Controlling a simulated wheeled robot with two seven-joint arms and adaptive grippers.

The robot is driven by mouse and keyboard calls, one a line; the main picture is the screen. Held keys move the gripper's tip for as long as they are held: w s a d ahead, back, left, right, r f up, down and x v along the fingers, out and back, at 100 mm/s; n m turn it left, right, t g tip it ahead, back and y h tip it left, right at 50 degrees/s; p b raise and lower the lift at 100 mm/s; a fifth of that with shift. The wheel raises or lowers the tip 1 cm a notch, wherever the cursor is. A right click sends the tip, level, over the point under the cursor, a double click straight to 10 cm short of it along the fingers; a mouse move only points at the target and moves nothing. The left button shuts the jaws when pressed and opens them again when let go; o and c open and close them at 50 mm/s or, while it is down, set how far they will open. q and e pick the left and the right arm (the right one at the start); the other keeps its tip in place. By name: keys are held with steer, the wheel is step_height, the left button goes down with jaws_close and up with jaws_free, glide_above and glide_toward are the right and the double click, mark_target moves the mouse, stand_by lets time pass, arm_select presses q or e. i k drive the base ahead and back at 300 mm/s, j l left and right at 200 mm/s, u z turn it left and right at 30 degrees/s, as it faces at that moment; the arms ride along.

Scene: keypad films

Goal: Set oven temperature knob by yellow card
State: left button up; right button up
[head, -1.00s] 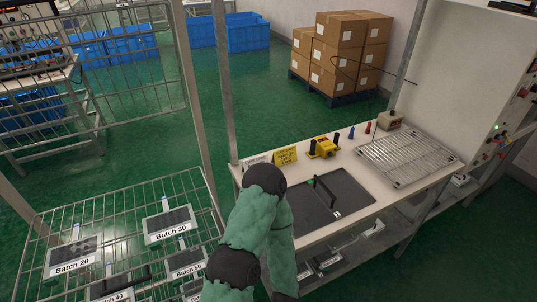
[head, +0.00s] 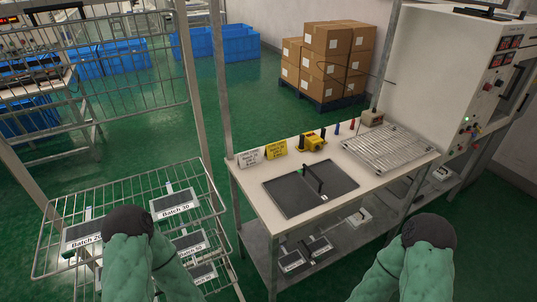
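A yellow card (head: 276,147) with dark print stands at the back left of the workbench; its text is too small to read. The oven (head: 450,85) is the tall white cabinet at the right, with several red displays, knobs and buttons on its front panel (head: 482,100). I cannot tell which knob sets the temperature. My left arm's green sleeve shows at the bottom left and my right arm's at the bottom right. Neither gripper is in view.
A white card (head: 248,157) stands beside the yellow one. The workbench (head: 238,180) holds a dark tray (head: 285,196), a yellow device (head: 312,141) and a wire rack (head: 392,152). A wire cart (head: 140,185) with labelled batch plates stands left. Boxes (head: 338,55) stand behind. Green floor lies between cart and bench.

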mark_target(488, 87)
steer(key=z, duration=1.35)
steer(key=i+l+u, duration=0.1)
steer(key=i+l, duration=0.2)
steer(key=i, duration=0.25)
steer(key=i+l+u, duration=0.1)
steer(key=i+l, duration=0.25)
steer(key=i, duration=0.15)
